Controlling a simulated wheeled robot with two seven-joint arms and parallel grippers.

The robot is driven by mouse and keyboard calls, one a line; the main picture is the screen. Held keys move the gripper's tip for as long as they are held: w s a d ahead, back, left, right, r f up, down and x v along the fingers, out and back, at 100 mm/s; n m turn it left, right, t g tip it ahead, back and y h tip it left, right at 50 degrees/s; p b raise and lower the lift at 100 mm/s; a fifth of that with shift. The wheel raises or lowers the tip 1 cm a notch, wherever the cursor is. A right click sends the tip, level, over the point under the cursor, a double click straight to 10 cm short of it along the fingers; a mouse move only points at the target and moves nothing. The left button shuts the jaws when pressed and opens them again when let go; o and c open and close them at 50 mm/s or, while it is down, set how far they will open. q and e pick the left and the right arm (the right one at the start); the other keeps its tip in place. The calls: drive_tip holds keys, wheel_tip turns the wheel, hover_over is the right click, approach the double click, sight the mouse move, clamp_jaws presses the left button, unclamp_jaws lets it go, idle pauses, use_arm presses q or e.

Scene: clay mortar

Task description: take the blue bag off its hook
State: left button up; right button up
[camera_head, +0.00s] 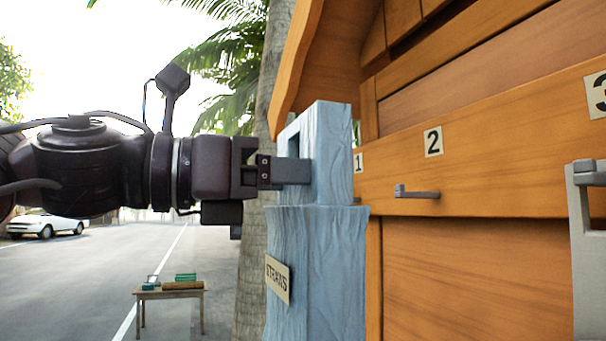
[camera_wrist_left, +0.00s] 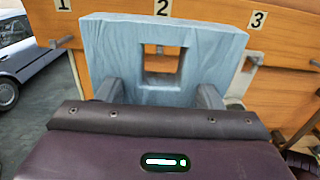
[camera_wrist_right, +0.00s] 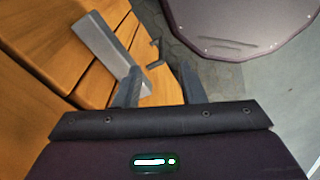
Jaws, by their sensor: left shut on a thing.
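The blue bag (camera_head: 318,265) has a block-like top with a square hole and a small name tag on its side. My left gripper (camera_head: 296,170) is shut on its top part from the left in the head view. In the left wrist view the blue bag (camera_wrist_left: 112,50) spans both fingers. Hook 2 (camera_head: 415,193) is bare in the head view; hook 1 (camera_wrist_left: 62,42) shows bare in the left wrist view. The bag appears apart from the wall, in front of it. My right gripper (camera_wrist_right: 158,92) is open and empty, seen only in its wrist view.
The orange wooden wall (camera_head: 470,170) carries numbers 1, 2 and 3. A grey object (camera_head: 586,250) is at the right edge by number 3. A small table (camera_head: 150,294) with a few things on it stands on the road; a white car (camera_head: 45,225) is farther left.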

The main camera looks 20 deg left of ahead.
sight(277, 213)
use_arm(q)
drive_tip(key=shift+f+b, duration=1.3)
drive_tip(key=shift+f, duration=0.4)
drive_tip(key=shift+v, duration=1.3)
drive_tip(key=shift+b+v, duration=0.55)
drive_tip(key=shift+v, duration=3.25)
drive_tip(key=shift+v, duration=2.45)
